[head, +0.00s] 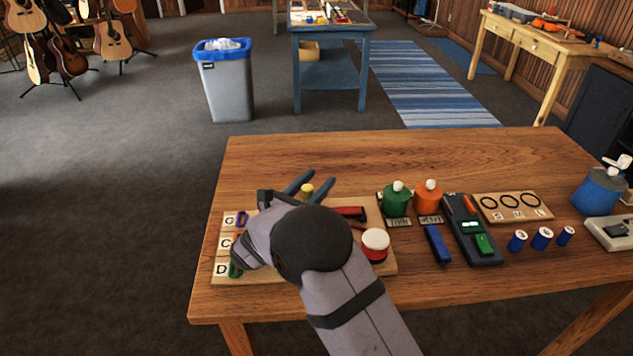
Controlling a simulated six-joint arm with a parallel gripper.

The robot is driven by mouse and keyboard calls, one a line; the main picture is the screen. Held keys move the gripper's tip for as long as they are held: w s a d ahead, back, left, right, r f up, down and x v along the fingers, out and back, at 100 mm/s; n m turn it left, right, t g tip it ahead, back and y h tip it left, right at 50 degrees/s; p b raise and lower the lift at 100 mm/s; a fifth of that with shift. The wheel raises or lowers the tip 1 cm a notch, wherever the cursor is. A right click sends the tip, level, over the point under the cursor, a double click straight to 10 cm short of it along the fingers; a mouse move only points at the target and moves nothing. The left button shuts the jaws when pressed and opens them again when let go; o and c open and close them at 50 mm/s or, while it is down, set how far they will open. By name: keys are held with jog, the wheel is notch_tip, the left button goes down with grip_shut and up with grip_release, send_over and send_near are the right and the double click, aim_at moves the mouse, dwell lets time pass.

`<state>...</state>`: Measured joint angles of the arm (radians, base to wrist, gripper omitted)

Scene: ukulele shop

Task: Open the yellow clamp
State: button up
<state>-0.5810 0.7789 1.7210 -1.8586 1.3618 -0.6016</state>
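A small yellow rounded part (307,189), perhaps the yellow clamp, shows between the two fingers of my gripper (322,178) in the head view. The fingers are spread apart, pointing toward the back of the table, near the back edge of a light wooden board (390,268). I cannot tell whether either finger touches the yellow part. My wrist and forearm cover the middle of the board and hide whatever lies below the yellow part.
The board carries letter labels, small coloured pieces at left, a red and black piece (350,213) and a red and white round button (375,243). Green (395,202) and orange (428,198) pots stand right of it. The table's back strip (400,155) is clear.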

grip_shut()
jog(key=shift+m+g+h, duration=0.4)
jog(key=shift+h, duration=0.1)
jog(key=m+g+h, duration=0.2)
jog(key=g, duration=0.1)
jog(key=s+d+m+g+h, duration=0.1)
jog(key=shift+m+g+h+b, duration=0.3)
jog(key=shift+m+h+b, duration=0.05)
jog(key=shift+m+h, duration=0.05)
jog(key=shift+s+d+m+g+h, duration=0.1)
jog(key=shift+s+m+g+h, duration=0.25)
jog(key=shift+m+g, duration=0.4)
jog(key=shift+s+d+m+g+h, duration=0.1)
jog(key=shift+m+g+h, duration=0.35)
jog(key=shift+g, duration=0.5)
jog(key=shift+s+m+g+h+b, duration=0.25)
jog(key=shift+m+g, duration=0.2)
jog(key=shift+g, duration=0.3)
jog(key=shift+s+m+g+h+b, duration=0.15)
jog(key=shift+m+g+b, duration=0.25)
jog(key=shift+g, duration=0.35)
jog(key=shift+o, duration=1.2)
grip_release()
